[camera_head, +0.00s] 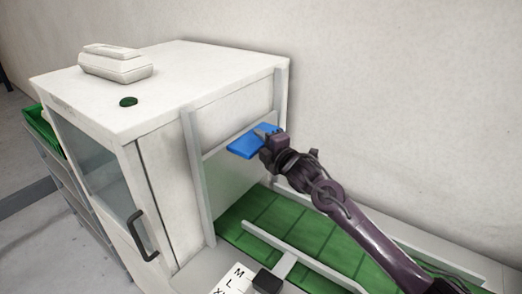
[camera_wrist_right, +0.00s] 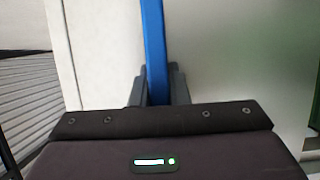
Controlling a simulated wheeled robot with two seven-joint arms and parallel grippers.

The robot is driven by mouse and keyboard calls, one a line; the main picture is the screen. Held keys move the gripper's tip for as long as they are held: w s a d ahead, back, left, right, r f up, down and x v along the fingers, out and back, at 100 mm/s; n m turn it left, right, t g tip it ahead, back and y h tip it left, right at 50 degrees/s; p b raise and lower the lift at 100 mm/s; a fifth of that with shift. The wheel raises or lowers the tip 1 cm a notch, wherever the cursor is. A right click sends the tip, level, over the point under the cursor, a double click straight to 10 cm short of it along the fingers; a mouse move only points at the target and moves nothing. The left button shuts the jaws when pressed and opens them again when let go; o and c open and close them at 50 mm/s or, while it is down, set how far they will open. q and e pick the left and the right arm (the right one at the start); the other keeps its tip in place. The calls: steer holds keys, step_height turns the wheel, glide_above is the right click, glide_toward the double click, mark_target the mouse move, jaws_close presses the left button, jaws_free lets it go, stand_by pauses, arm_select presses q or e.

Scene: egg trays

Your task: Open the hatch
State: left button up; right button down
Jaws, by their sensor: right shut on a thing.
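The hatch (camera_head: 226,180) is a pale panel in the side of the white cabinet, framed by two grey upright rails. A blue handle (camera_head: 249,144) sticks out from it. My right gripper (camera_head: 268,140) is at the handle's right end and shut on it. In the right wrist view, the blue handle (camera_wrist_right: 154,45) runs up from between the dark fingers of the right gripper (camera_wrist_right: 158,88). The fingers hide part of the handle. My left gripper is not in view.
The white cabinet (camera_head: 165,75) has a glass door with a dark handle (camera_head: 142,236) at the front. A green conveyor (camera_head: 310,232) with grey guide rails runs from the hatch to the right. A white device (camera_head: 116,66) lies on top of the cabinet. A wall stands behind.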

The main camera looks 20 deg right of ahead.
arm_select(q)
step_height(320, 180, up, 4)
steer(key=p, duration=0.3)
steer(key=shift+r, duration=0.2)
arm_select(e)
step_height(320, 180, up, 11)
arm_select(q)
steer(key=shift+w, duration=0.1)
arm_select(e)
steer(key=c, duration=1.4)
jaws_free()
steer(key=shift+f, duration=0.1)
steer(key=shift+s+d+f, duration=0.1)
steer(key=shift+s+d, duration=0.05)
steer(key=shift+s, duration=0.1)
arm_select(q)
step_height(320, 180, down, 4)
steer(key=b, duration=0.3)
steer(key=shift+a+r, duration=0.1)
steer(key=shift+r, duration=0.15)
arm_select(e)
steer(key=v, duration=0.7)
steer(key=shift+s, duration=0.15)
